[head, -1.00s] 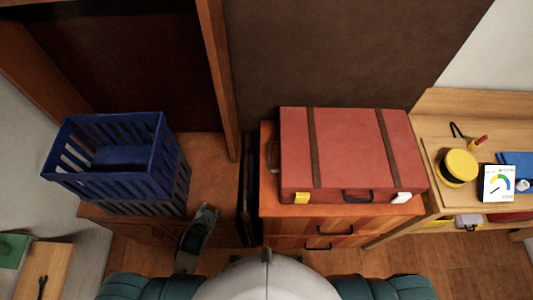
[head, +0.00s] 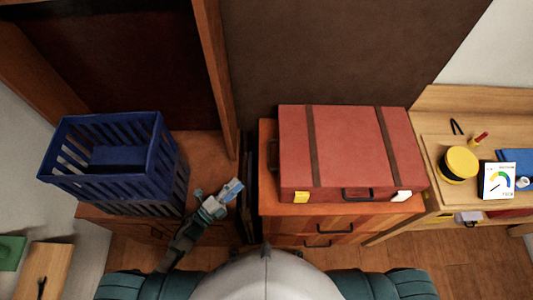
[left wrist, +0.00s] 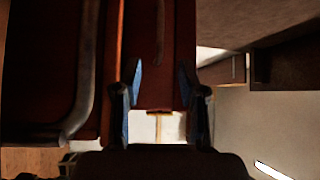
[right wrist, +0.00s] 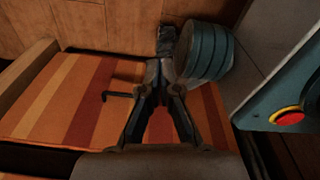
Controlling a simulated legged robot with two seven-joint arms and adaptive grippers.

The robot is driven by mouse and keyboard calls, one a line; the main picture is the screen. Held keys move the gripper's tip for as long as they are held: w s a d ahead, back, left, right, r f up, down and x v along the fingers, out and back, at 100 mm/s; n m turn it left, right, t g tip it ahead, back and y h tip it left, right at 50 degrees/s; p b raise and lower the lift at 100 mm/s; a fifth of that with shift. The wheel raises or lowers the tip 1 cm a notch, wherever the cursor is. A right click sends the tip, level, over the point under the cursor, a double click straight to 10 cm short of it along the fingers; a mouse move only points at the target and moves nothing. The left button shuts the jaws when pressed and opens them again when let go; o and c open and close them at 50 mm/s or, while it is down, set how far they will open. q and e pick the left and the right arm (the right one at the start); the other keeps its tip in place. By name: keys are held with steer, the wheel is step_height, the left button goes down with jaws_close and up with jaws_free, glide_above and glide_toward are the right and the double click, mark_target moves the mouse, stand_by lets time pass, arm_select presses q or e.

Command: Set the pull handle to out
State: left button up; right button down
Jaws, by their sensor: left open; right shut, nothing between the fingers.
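The red suitcase (head: 350,150) lies flat on the wooden drawer cabinet, with two dark straps. A grey handle (head: 271,155) sits at its left side; I cannot tell whether it is in or out. A black carry handle (head: 357,194) is on its front. My left gripper (head: 236,187) is left of the suitcase, apart from it, pointing up and right. In the left wrist view its fingers (left wrist: 161,82) are open and empty, and a grey curved bar (left wrist: 87,70) stands against a dark red surface to their left. My right gripper (right wrist: 160,68) is shut and empty near an orange-striped drawer front.
A blue crate (head: 105,155) stands on a wooden surface at left. A wooden post (head: 217,80) rises behind the gap beside the suitcase. A desk (head: 440,150) with a yellow tin (head: 459,163) is at right. Drawer handles (head: 318,228) protrude below the suitcase.

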arm_select(q)
glide_toward(268, 153)
steer(key=d, duration=0.2)
steer(key=x, duration=0.4)
steer(key=w+a+p+x, duration=0.1)
steer(key=x, duration=0.2)
steer(key=shift+w+d+f, duration=0.1)
steer(key=shift+w+f, duration=0.05)
steer(key=shift+f, duration=0.15)
steer(key=shift+w+d, duration=0.35)
steer(key=shift+d, duration=0.5)
arm_select(e)
steer(key=s, duration=0.2)
steer(key=s+d, duration=0.1)
steer(key=shift+s+d+f, duration=0.1)
steer(key=shift+s+f, duration=0.05)
steer(key=shift+f, duration=0.15)
